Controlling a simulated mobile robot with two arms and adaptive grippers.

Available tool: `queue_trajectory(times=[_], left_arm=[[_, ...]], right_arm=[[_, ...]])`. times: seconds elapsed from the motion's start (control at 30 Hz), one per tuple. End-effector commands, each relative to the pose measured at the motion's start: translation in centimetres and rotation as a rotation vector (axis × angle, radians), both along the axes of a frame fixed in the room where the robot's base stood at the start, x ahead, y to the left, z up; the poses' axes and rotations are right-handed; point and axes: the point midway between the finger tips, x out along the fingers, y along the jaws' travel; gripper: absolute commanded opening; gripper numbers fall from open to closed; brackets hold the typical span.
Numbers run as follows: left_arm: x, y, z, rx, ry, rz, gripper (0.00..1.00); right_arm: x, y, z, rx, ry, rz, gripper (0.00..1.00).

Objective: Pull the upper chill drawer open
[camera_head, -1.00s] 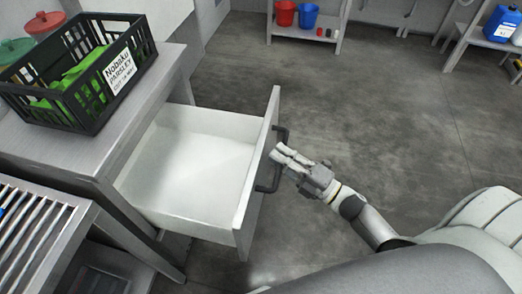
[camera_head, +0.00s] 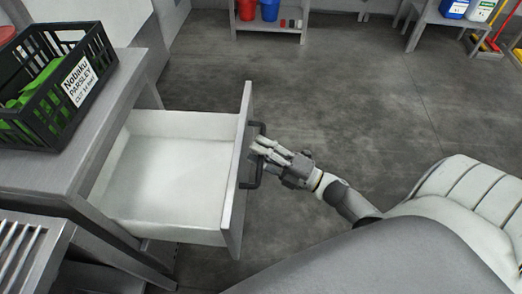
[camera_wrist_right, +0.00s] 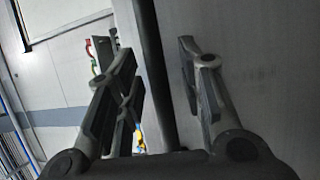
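The upper chill drawer (camera_head: 175,178) is pulled well out of the metal counter (camera_head: 112,118) at the left, and its pale inside is empty. Its front panel (camera_head: 238,180) faces right and carries a dark bar handle (camera_head: 249,184). My right gripper (camera_head: 258,146) is at this handle, with its fingers around the bar. In the right wrist view the handle bar (camera_wrist_right: 152,70) runs between the two spread fingers (camera_wrist_right: 168,85), with a visible gap to the right finger. My left gripper is not in view.
A black crate (camera_head: 103,62) labelled Nobaku Parsley, holding green packs, stands on the counter. A slatted metal rack (camera_head: 62,232) is at the lower left. A shelf with a red bucket (camera_head: 246,9) and a blue bucket (camera_head: 270,10) stands far back.

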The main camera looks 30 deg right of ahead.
Motion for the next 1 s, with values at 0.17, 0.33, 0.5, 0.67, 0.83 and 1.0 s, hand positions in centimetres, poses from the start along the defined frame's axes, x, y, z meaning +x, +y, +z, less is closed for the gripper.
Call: queue_trajectory(times=[0.17, 0.33, 0.5, 0.67, 0.83, 1.0], left_arm=[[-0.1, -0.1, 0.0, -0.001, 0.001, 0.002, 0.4], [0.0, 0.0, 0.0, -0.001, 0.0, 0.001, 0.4], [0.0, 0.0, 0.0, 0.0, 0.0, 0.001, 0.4], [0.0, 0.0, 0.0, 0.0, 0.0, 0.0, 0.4], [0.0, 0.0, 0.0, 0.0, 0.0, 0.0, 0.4], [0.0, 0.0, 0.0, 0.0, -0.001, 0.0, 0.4]], right_arm=[[-0.8, -0.5, -0.2, 0.0, 0.002, -0.001, 0.35], [-3.4, -2.1, -0.8, -0.001, 0.006, -0.001, 0.35], [-6.6, -4.0, -1.5, -0.001, 0.004, -0.001, 0.35], [-8.8, -5.3, -1.9, 0.0, 0.003, -0.002, 0.35], [-10.0, -6.0, -2.1, -0.001, 0.0, 0.0, 0.35], [-10.2, -6.1, -2.1, -0.001, -0.001, 0.0, 0.35]])
